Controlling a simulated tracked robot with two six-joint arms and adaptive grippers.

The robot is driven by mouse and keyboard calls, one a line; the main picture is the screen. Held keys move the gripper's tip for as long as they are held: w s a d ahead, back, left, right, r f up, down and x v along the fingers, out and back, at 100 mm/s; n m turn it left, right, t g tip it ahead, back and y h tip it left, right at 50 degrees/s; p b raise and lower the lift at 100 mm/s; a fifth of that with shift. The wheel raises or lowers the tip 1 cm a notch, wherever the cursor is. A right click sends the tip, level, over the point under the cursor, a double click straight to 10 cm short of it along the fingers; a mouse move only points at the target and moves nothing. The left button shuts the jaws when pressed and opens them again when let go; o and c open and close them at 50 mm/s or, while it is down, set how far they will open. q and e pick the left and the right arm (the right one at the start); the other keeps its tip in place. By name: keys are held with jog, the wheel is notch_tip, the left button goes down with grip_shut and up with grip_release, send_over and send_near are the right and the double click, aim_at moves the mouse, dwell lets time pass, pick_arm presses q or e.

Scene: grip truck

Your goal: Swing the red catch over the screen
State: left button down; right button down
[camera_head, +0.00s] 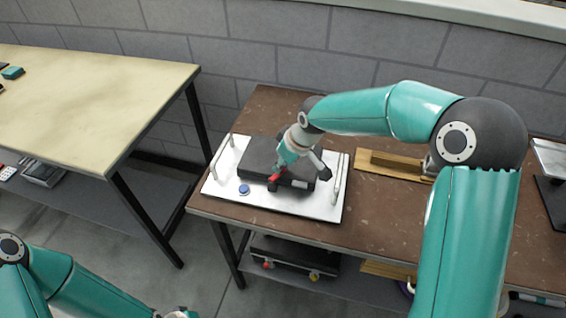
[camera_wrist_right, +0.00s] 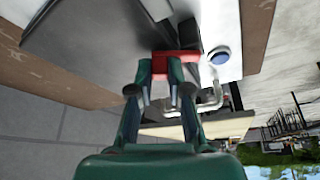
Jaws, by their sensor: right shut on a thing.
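The red catch (camera_head: 276,177) is at the front edge of a dark grey block (camera_head: 259,154) on a white board (camera_head: 222,189). I cannot tell whether the dark block's flat top is the screen. My right gripper (camera_head: 274,181) reaches down over the block and is shut on the catch. In the right wrist view the red catch (camera_wrist_right: 176,62) lies between the two fingertips of the right gripper (camera_wrist_right: 160,80), and its ends stick out. The gripper partly hides the catch and block in the head view.
A blue button (camera_head: 244,189) is on the board's front left. Metal handles (camera_head: 337,180) stand at the board's sides. The board lies on a brown table (camera_head: 281,108). A wooden piece (camera_head: 388,164) lies to the right. A pale table (camera_head: 95,85) stands left, across a gap.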

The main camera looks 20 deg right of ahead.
jog(key=shift+w+a+n+y+p, duration=0.1)
jog(key=shift+w+n+y+p, duration=0.15)
jog(key=shift+n, duration=0.25)
jog(key=shift+w+n+y+p, duration=0.1)
jog(key=shift+n+p, duration=0.2)
jog(key=shift+n, duration=0.2)
jog(key=shift+w+a+n+g+y, duration=0.25)
jog(key=shift+n+g, duration=0.25)
jog(key=shift+n, duration=0.4)
jog(key=shift+w+a+n+y+b, duration=0.2)
jog(key=shift+n+y+b, duration=0.1)
jog(key=shift+n, duration=0.6)
jog(key=c, duration=1.1)
grip_release()
